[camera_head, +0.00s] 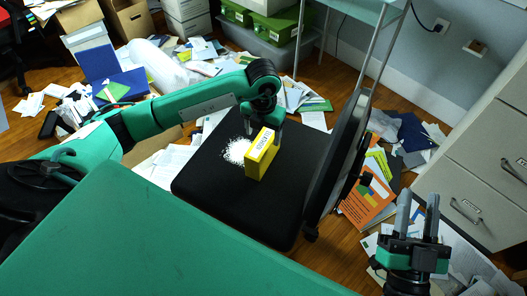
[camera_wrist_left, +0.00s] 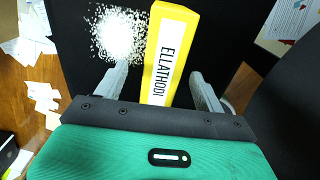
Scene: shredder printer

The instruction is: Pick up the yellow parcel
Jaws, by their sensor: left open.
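The yellow parcel (camera_head: 257,163) stands upright on the black chair seat (camera_head: 220,185), with a white label lettered in black on one face. In the left wrist view the parcel (camera_wrist_left: 178,28) reaches in between the two grey fingers. My left gripper (camera_head: 263,130) is directly over the parcel, pointing down, open, with a finger on either side and gaps between fingers and parcel (camera_wrist_left: 158,88). Its fingertips are partly hidden behind the parcel in the head view. My right gripper (camera_head: 418,198) is at the lower right, fingers pointing up and apart, empty, far from the parcel.
White shreds (camera_head: 235,150) lie on the seat beside the parcel. The chair's backrest (camera_head: 338,155) rises close on the right. Papers and folders cover the floor around the chair. A filing cabinet (camera_head: 485,150) stands at the right, and green boxes (camera_head: 275,25) at the back.

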